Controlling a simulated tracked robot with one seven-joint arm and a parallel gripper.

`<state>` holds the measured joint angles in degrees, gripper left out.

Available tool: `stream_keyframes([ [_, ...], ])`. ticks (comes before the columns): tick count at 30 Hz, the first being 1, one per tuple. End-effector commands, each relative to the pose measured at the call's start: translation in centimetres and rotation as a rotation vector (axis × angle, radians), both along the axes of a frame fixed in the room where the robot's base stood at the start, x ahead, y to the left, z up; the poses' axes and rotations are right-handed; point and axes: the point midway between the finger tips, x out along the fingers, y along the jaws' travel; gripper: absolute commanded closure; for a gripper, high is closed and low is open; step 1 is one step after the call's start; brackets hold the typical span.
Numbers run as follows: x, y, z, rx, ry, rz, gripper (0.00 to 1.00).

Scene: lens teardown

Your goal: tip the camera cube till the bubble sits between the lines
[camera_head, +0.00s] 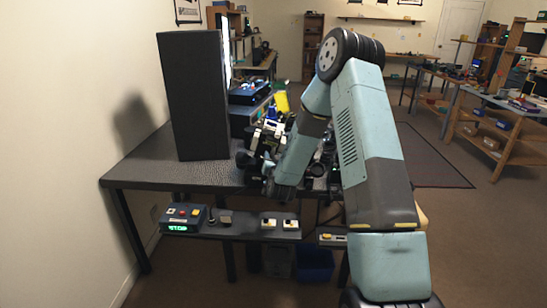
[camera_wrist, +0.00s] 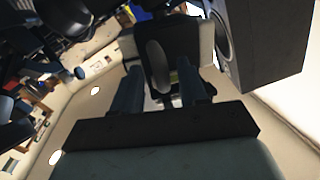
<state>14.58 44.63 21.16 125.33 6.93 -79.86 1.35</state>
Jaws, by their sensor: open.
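I cannot make out the camera cube, its bubble or its lines in either view. My gripper (camera_wrist: 162,92) shows in the wrist view with its two fingers apart and a gap between them. A dark piece with a grey oval face (camera_wrist: 158,53) appears beyond the gap; I cannot tell what it is, and nothing is clearly held. In the head view my arm reaches down to the dark worktable (camera_head: 150,168), and its dark end is over the table's front part. The fingertips there are too small and dark to tell from the clutter.
A tall dark box (camera_head: 193,95) stands at the table's left; a dark box with a round ring (camera_wrist: 262,45) is close right in the wrist view. Equipment (camera_head: 262,138) crowds behind my arm.

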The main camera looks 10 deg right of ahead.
Motion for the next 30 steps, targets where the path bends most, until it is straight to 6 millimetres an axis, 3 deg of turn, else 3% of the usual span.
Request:
stream_keyframes([
  [6, 1.6, -0.2, 0.0, 0.001, 0.000, 0.000, 0.57],
  [16, 1.8, -0.1, 0.0, 0.000, 0.000, 0.000, 0.58],
  [30, 1.8, -0.1, 0.0, 0.001, -0.001, 0.002, 1.00],
])
